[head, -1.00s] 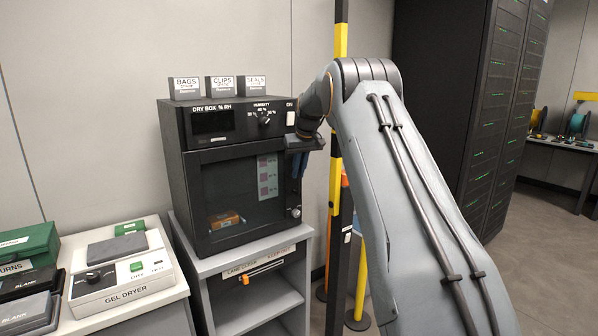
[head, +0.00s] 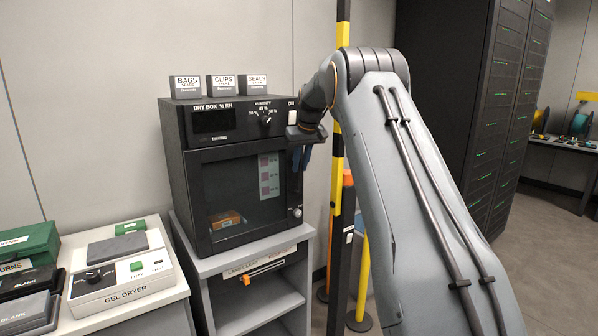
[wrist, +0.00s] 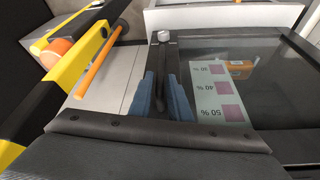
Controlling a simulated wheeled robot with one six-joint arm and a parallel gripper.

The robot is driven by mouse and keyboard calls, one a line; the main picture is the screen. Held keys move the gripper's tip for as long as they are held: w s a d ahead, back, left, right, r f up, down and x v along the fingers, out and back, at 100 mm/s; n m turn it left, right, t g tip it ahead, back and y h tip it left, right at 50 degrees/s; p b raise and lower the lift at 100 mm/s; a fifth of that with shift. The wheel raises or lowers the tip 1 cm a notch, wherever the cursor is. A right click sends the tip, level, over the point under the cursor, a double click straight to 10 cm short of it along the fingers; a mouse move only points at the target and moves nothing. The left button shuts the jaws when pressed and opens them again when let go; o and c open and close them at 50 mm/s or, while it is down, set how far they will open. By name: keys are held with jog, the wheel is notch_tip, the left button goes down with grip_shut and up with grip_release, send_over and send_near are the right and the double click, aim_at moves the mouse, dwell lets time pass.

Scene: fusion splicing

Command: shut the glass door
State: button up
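The glass door (head: 240,190) is the dark front of the black dry box (head: 175,160); in the head view it looks flush or nearly flush with the front. In the wrist view its glass (wrist: 250,80) fills the right side. A dark upright handle bar (wrist: 161,60) runs along the door's edge. My gripper (head: 302,160) is at the door's right edge. In the wrist view the blue fingers of my gripper (wrist: 160,85) lie on either side of the bar, close to it. I cannot tell whether they press on it.
A black and yellow post (head: 341,40) stands just right of the dry box, close to my arm. Small labelled boxes (head: 222,86) sit on top of the dry box. A gel dryer (head: 120,285) stands on the left bench. Dark racks (head: 460,90) stand at the right.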

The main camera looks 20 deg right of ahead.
jog(key=shift+b+v, duration=0.6)
jog(key=shift+v, duration=2.1)
